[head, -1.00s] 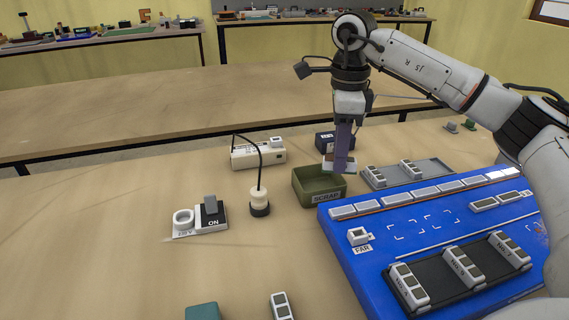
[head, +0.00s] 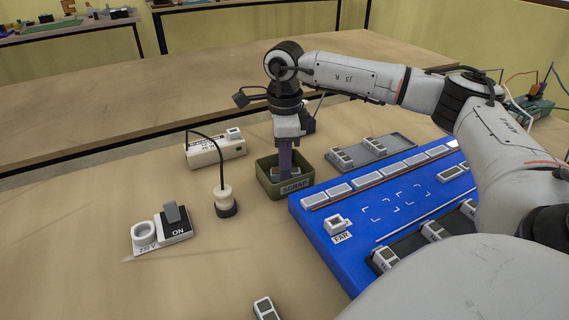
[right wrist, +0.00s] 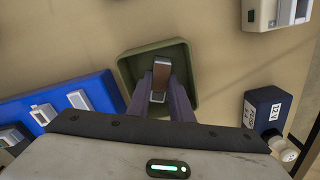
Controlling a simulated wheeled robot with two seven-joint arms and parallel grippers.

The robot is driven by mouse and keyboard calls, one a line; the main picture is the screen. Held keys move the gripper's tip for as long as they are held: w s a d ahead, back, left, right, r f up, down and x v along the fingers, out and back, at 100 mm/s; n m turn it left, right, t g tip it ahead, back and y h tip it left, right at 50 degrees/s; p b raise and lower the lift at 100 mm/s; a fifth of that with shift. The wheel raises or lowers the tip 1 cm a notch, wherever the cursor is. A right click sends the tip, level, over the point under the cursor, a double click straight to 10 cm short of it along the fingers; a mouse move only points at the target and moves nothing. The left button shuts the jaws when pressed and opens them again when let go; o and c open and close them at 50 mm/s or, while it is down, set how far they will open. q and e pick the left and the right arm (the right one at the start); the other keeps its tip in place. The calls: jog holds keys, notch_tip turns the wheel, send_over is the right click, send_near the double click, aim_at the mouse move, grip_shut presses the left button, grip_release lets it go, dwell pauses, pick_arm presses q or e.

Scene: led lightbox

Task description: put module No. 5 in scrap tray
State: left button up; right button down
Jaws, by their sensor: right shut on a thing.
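The olive-green scrap tray (head: 267,183), with a SCRAP label on its front wall, stands left of the blue board. My right gripper (head: 285,170) points down into the tray, shut on a small module (right wrist: 161,74) with a brown-grey top and a pale end. The right wrist view shows the module between the fingers, over the tray floor inside the tray walls (right wrist: 185,63). I cannot read a number on it, nor tell whether it touches the floor. My left gripper is not in view.
The blue board (head: 330,253) carries a black rack of modules, partly hidden by my right arm. A grey tray (head: 396,147) with modules lies behind. Left of the scrap tray are a black-based probe (head: 225,203), an ON switch (head: 173,222) and a white box (head: 216,149).

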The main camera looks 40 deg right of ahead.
jog(key=shift+f, duration=0.15)
jog(key=c, duration=1.6)
grip_release()
notch_tip(320, 180, up, 12)
jog(key=shift+r+p, duration=0.2)
jog(key=shift+p, duration=0.35)
